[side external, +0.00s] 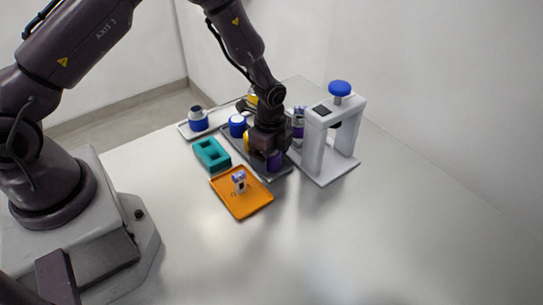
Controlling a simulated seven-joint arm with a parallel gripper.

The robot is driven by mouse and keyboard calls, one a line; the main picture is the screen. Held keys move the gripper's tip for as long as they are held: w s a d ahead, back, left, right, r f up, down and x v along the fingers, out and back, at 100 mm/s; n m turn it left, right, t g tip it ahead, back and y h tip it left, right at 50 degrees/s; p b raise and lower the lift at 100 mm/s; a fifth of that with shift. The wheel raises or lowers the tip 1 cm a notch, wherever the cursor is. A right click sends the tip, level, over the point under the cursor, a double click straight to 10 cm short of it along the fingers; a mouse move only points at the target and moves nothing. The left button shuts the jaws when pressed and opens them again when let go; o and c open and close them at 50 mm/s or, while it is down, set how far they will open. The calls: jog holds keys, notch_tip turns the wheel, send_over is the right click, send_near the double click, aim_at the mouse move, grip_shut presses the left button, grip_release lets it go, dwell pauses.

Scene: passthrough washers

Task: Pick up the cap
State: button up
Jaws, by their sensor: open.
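My gripper (267,157) points down over a dark grey tray (283,170) near the middle of the work area. Its fingers are dark and small here, but they are open. A purple round piece (275,160), which looks like a cap, shows right at the fingertips, partly hidden by them. I cannot tell whether the fingers touch it. A blue round piece with a pale top (237,125) stands on the same tray, left of my gripper.
A white press (314,135) with a blue knob (340,88) stands close on the right. An orange tray (243,207) with a small white-and-purple item (239,181) lies in front. A teal block (211,154) and a blue jar (198,122) are left. The front right table is clear.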

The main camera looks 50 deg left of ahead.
jog(key=c, duration=1)
